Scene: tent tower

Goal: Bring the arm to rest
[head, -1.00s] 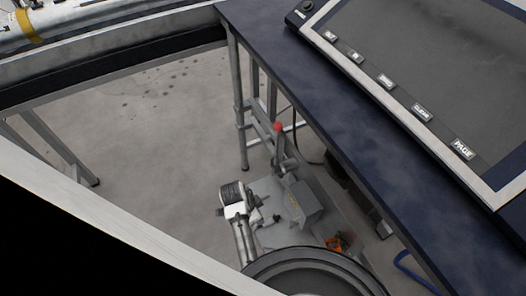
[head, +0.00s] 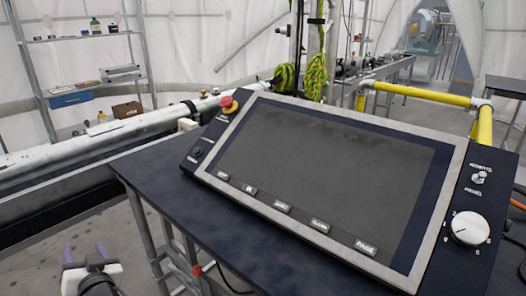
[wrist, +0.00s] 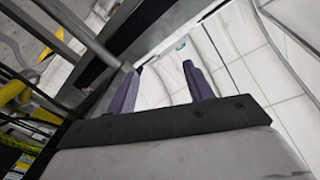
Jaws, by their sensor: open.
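My gripper (head: 86,251) shows at the lower left of the head view, beside the left side of the dark desk and apart from it. Its two purple fingers are spread, with nothing between them. The wrist view also shows the open gripper (wrist: 161,84), its fingers well apart against white tent panels and dark rails. Most of my arm is outside the head view.
A control console (head: 330,180) with a dark screen, a red button (head: 227,102) and a white dial (head: 468,228) sits on the dark desk (head: 150,172). A long pipe (head: 90,140) runs behind at left. A yellow railing (head: 410,91) stands at back right. Shelves (head: 90,95) stand at back left.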

